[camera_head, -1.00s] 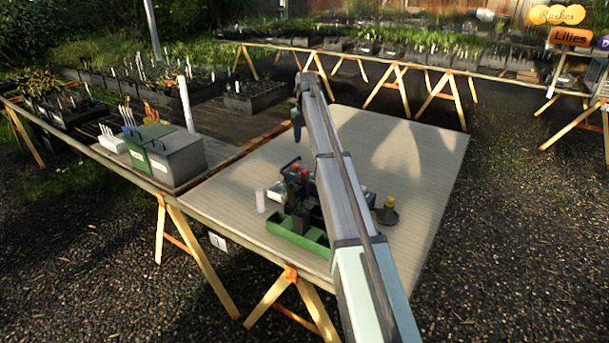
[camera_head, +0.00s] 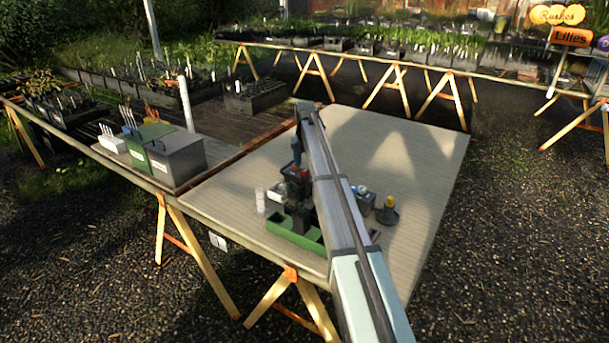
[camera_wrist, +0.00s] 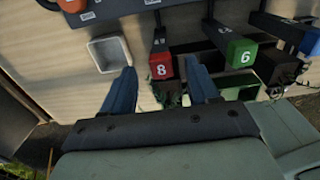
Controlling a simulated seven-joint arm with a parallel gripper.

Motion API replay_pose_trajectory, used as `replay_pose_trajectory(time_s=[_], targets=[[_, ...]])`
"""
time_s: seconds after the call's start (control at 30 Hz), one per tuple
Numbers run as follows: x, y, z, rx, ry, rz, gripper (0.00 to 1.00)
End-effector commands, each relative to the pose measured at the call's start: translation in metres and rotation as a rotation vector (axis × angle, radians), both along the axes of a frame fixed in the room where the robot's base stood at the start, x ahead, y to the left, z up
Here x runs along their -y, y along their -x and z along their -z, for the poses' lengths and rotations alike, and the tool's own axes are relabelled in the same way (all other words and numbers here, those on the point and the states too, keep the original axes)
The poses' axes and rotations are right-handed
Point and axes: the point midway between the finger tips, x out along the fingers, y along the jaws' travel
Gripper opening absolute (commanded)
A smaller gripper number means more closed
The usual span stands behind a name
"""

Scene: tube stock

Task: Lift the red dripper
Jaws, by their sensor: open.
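A red block end marked 8 (camera_wrist: 161,67), on a dark stem, shows in the wrist view; I take it to be the red dripper. My gripper (camera_wrist: 162,70) is open, with one blue finger on each side of this red end. I cannot tell whether either finger touches it. A green block end marked 6 (camera_wrist: 241,54) on a dark stem is just right of the right finger. In the head view, my gripper and arm cover much of this group, and a little red (camera_head: 304,173) shows there.
A white square cup (camera_wrist: 109,53) is left of the fingers. A green tray (camera_head: 290,233) lies at the table's front edge. A dark pot with a yellow top (camera_head: 388,211) is right of my arm. The table's back (camera_head: 400,140) is clear.

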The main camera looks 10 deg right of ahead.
Motion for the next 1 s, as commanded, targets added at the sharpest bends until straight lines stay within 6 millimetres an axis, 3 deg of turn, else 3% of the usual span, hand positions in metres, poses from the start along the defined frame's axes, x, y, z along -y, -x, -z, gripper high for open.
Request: replay_pose_trajectory(time_s=[0.23, 0.53, 1.0], targets=[[0.002, 0.0, 0.033, -0.001, 0.0, 0.0, 0.6], [0.002, -0.001, 0.04, 0.001, -0.001, 0.0, 0.6], [0.002, -0.001, 0.04, 0.0, 0.0, 0.0, 0.16]])
